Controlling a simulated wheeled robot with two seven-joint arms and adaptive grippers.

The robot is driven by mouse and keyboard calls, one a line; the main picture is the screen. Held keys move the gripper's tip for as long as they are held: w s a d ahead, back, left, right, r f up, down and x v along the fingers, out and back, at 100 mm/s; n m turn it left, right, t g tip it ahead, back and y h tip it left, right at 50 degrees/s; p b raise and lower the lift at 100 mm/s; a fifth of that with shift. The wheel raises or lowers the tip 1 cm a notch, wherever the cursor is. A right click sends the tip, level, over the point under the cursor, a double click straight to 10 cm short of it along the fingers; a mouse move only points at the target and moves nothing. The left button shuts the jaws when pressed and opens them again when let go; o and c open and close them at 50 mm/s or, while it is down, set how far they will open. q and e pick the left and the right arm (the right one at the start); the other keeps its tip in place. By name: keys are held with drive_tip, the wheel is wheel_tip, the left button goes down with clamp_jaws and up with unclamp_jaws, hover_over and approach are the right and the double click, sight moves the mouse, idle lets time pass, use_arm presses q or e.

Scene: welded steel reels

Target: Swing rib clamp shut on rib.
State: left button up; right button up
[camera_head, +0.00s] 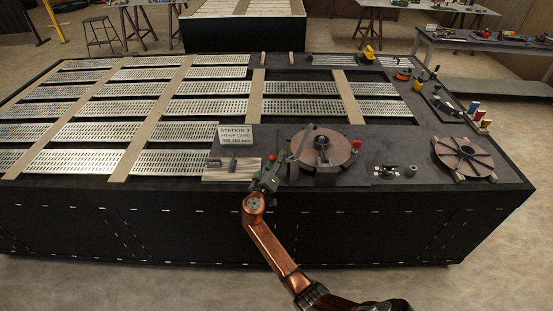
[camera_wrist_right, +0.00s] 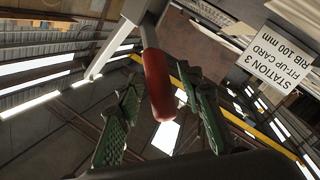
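In the right wrist view a red clamp handle (camera_wrist_right: 158,85) on a grey steel bar (camera_wrist_right: 147,15) lies between the green fingers of my right gripper (camera_wrist_right: 160,115). The fingers are spread, with gaps beside the handle. In the head view my right gripper (camera_head: 267,178) is at the table's front edge, just left of the copper-coloured reel disc (camera_head: 338,143). A grey clamp arm (camera_head: 302,141) stands tilted up at the disc's left side. A dark hub (camera_head: 322,146) stands on the disc. The rib cannot be told apart clearly. My left gripper is not in view.
The station card (camera_head: 236,135) stands behind a wooden board (camera_head: 231,171), left of my gripper. Another red-knobbed part (camera_head: 356,145) stands at the disc's right. A second slotted disc (camera_head: 463,156) and small fittings (camera_head: 388,171) lie farther right. Slatted panels (camera_head: 75,161) cover the left.

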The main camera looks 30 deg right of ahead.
drive_tip(key=shift+c, duration=0.6)
clamp_jaws()
